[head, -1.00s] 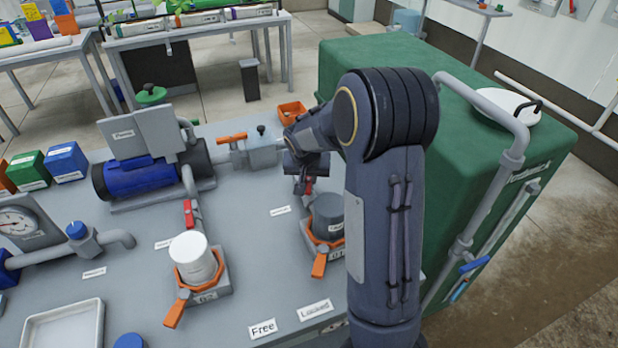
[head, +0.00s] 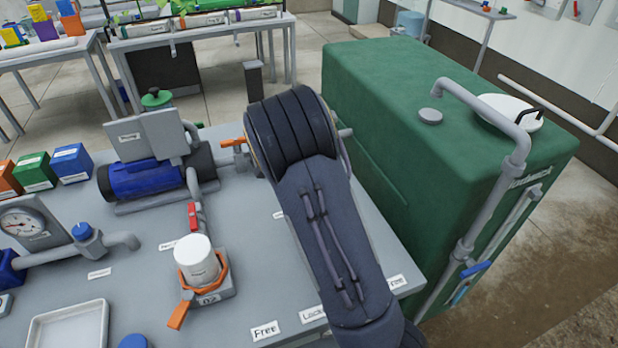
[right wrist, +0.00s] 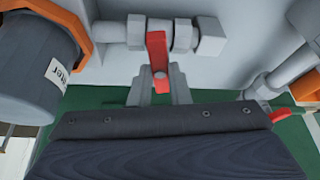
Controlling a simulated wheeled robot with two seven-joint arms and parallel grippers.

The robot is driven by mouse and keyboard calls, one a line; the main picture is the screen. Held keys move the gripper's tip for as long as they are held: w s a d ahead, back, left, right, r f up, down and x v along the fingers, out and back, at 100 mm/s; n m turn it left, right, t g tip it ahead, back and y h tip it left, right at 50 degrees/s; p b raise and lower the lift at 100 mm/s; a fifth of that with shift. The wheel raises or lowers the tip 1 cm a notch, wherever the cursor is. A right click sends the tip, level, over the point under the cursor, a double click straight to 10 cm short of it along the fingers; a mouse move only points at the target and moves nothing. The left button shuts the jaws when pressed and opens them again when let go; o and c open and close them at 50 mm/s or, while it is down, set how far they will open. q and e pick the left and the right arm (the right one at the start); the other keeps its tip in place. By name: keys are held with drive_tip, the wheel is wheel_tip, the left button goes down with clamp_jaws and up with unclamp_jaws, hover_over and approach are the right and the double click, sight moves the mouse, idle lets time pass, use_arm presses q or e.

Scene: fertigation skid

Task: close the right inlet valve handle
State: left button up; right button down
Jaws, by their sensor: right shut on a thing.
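The right inlet valve handle (right wrist: 157,50) is a short red lever on a grey pipe fitting, seen in the right wrist view. My right gripper (right wrist: 161,90) has its grey fingers shut on the lower end of this red lever. The lever runs roughly up and down in that picture, across the pipe. In the head view my right arm hides this valve and the gripper. A second red valve handle (head: 193,214) sits on the pipe behind the white filter cup. My left gripper is not in view.
A dark filter cup (right wrist: 35,70) with an orange clamp (right wrist: 75,22) is close beside the valve. The white filter cup (head: 194,258), blue pump (head: 140,180) and gauge (head: 22,222) stand left on the bench. A green tank (head: 400,110) stands at the right.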

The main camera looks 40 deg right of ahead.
drive_tip(key=shift+w+m+g+p, duration=0.1)
drive_tip(key=shift+m+g+p, duration=0.3)
drive_tip(key=shift+m, duration=0.8)
drive_tip(key=c, duration=1.4)
unclamp_jaws()
drive_tip(key=shift+o, duration=0.2)
drive_tip(key=v, duration=0.7)
drive_tip(key=shift+r, duration=0.4)
drive_tip(key=shift+w, duration=0.1)
